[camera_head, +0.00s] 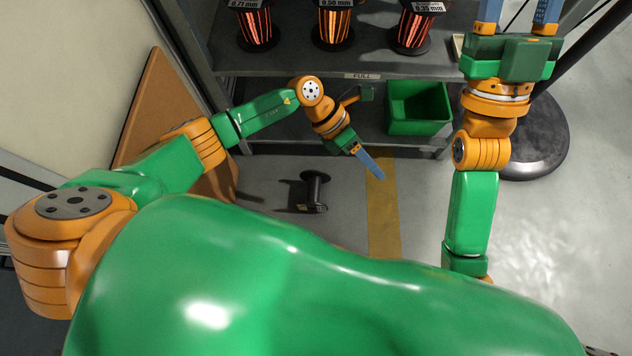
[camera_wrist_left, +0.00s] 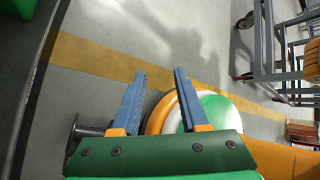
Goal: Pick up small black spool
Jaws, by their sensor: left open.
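The small black spool (camera_head: 314,190) is on the grey floor in the head view, left of the yellow stripe, and looks empty. In the left wrist view the spool (camera_wrist_left: 88,131) is at the lower left, outside the left finger and partly hidden by the gripper body. My left gripper (camera_head: 374,168) points down and right, to the right of the spool and apart from it. Its blue fingers (camera_wrist_left: 158,75) are spread with nothing between them. My right gripper (camera_head: 518,14) is at the top right with its fingers apart; the tips are cut off.
A dark shelf unit (camera_head: 340,62) holds several copper wire spools (camera_head: 333,26) on its upper level. A green bin (camera_head: 419,106) is on the lower level. A brown board (camera_head: 150,105) leans at left. A yellow floor stripe (camera_head: 383,215) runs past the spool. A wheeled frame (camera_wrist_left: 268,50) is at right.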

